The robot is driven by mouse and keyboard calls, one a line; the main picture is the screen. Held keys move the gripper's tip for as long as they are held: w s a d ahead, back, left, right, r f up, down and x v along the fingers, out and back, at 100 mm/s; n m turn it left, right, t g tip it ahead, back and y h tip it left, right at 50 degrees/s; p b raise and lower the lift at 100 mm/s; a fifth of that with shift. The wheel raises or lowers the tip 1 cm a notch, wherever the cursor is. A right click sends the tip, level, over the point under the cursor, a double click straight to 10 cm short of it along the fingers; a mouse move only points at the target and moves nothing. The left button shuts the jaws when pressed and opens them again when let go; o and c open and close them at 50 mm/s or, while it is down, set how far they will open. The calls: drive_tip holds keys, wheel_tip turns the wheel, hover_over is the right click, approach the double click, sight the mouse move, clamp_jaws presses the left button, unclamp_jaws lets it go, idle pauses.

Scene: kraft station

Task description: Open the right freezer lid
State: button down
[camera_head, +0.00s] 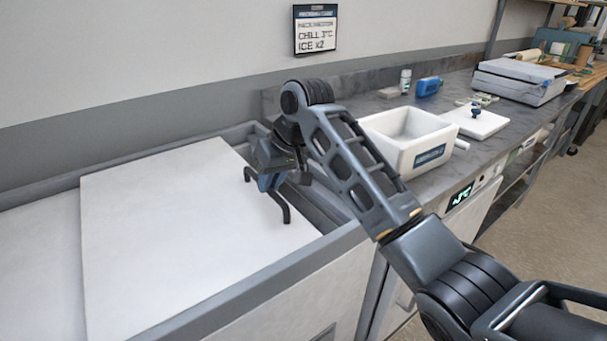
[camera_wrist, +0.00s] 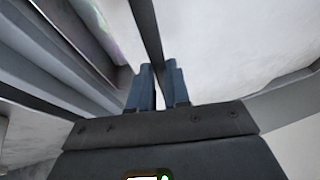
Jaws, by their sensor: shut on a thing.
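The right freezer lid (camera_head: 180,240) is a large flat white panel on the grey-framed chest freezer. Its right part carries a dark bar handle (camera_head: 284,212). My gripper (camera_head: 268,186) is over the lid's right end, at this handle. In the wrist view the two blue-grey fingers (camera_wrist: 157,80) are shut on a dark bar (camera_wrist: 145,25) that runs between them, with white lid surface to the right. In the head view my gripper hides part of the handle. A grey ribbed rail or edge (camera_wrist: 60,65) lies left of the fingers in the wrist view.
Another white lid (camera_head: 40,255) lies at the left. A grey counter right of the freezer holds a white bin (camera_head: 405,155), a small white board (camera_head: 476,122), a blue item (camera_head: 428,87) and a grey box (camera_head: 518,82). A wall sign (camera_head: 315,30) hangs behind.

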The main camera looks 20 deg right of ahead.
drive_tip(key=p, duration=0.4)
hover_over(219, 226)
drive_tip(key=shift+s, duration=0.1)
drive_tip(key=c, duration=1.1)
unclamp_jaws()
drive_tip(key=v, duration=0.7)
drive_tip(key=shift+r, duration=0.35)
drive_tip(key=shift+s+d, duration=0.15)
